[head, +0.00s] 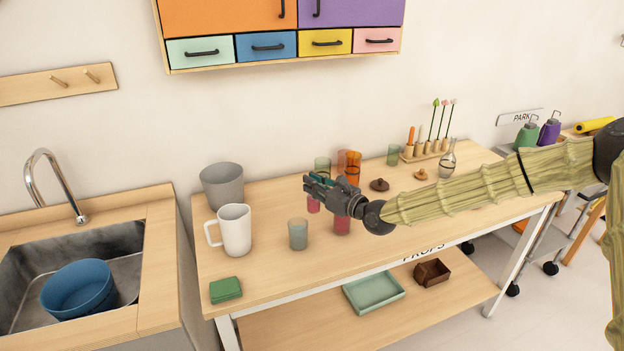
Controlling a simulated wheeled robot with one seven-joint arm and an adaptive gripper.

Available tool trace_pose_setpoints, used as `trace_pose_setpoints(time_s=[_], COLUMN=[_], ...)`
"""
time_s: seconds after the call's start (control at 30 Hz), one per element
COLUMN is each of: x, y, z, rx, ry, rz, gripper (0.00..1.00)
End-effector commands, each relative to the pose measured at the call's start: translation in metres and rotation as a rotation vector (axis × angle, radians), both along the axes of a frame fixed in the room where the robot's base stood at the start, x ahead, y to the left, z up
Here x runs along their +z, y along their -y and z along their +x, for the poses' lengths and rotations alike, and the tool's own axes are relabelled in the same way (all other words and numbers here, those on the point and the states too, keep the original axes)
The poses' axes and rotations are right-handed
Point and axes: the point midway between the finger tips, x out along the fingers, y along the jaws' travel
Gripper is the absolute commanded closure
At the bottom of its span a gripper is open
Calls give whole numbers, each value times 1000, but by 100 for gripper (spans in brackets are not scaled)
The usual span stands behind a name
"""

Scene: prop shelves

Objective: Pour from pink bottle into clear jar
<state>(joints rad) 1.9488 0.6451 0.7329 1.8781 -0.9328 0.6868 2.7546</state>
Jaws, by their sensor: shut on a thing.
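My gripper (312,184) is over the middle of the table, pointing left, with its fingers closed. A small pink piece, which I take as the pink bottle (313,204), shows just under the fingers; the gripper hides its upper part. A second pink-red vessel (342,224) shows below my wrist, its top hidden behind the wrist. A clear greyish glass vessel (298,235), possibly the clear jar, stands upright on the table in front and to the left of that vessel. A greenish clear vessel (322,164) stands behind the gripper. No pouring stream is visible.
A white pitcher (236,229), grey bucket (222,185) and green sponge-like block (225,290) occupy the table's left. An orange glass (353,167), brown lids (379,185), another green glass (394,154) and a clear flask (448,160) stand behind my arm. The front right is clear.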

Motion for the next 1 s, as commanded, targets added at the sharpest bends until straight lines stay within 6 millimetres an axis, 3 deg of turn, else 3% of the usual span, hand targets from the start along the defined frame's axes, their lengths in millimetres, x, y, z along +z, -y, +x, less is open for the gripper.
trace_pose_setpoints(time_s=[1.0], x=[4], y=[-40], z=[-34], rx=[7], ry=[186], rz=[-200], gripper=[100])
